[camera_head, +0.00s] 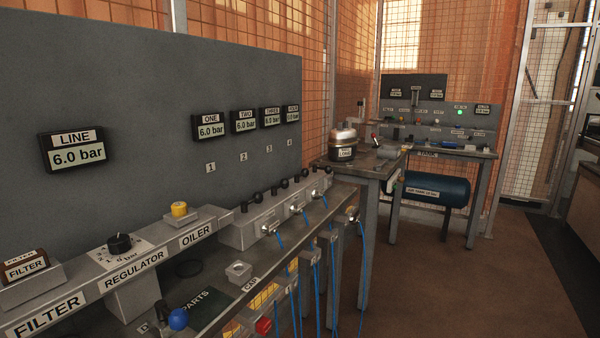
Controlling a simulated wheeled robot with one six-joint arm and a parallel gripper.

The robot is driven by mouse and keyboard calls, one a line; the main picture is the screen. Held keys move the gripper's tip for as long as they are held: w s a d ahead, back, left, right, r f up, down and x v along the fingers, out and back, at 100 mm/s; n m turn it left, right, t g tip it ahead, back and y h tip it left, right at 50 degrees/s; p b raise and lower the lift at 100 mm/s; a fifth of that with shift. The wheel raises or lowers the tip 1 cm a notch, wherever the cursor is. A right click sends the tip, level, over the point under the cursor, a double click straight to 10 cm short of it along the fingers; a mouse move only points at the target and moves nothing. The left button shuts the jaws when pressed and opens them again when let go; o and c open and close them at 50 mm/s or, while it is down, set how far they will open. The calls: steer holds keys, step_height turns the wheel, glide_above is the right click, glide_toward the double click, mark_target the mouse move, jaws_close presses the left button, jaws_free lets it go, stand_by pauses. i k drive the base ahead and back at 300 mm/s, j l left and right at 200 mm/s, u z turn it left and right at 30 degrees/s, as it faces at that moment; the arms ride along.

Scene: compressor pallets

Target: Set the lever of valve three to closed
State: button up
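A grey valve block (245,233) runs along the back of the left bench. Several small black knobs or levers (273,190) stand in a row on its top. Metal couplings with blue hoses (318,267) come out of its front. On the panel above, the display THREE (272,116) reads about 6.0 bar, and a small tag 3 (268,149) sits below it. Which knob is the lever of valve three, and its position, is too small to tell. My gripper is not in view.
A filter (24,268), a regulator (120,243) and an oiler (180,210) stand at the near left of the bench. A dark PARTS mat (200,303) lies in front. A second bench (475,154) with a blue tank (435,188) stands behind. Brown floor (480,285) is clear at right.

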mark_target(305, 171)
steer(key=i+l, duration=0.1)
steer(key=i, duration=0.45)
steer(key=i+l+u, duration=0.1)
steer(key=i, duration=0.45)
steer(key=i+l, duration=0.15)
steer(key=i, duration=0.4)
steer(key=i+l+u, duration=0.1)
steer(key=i, duration=0.45)
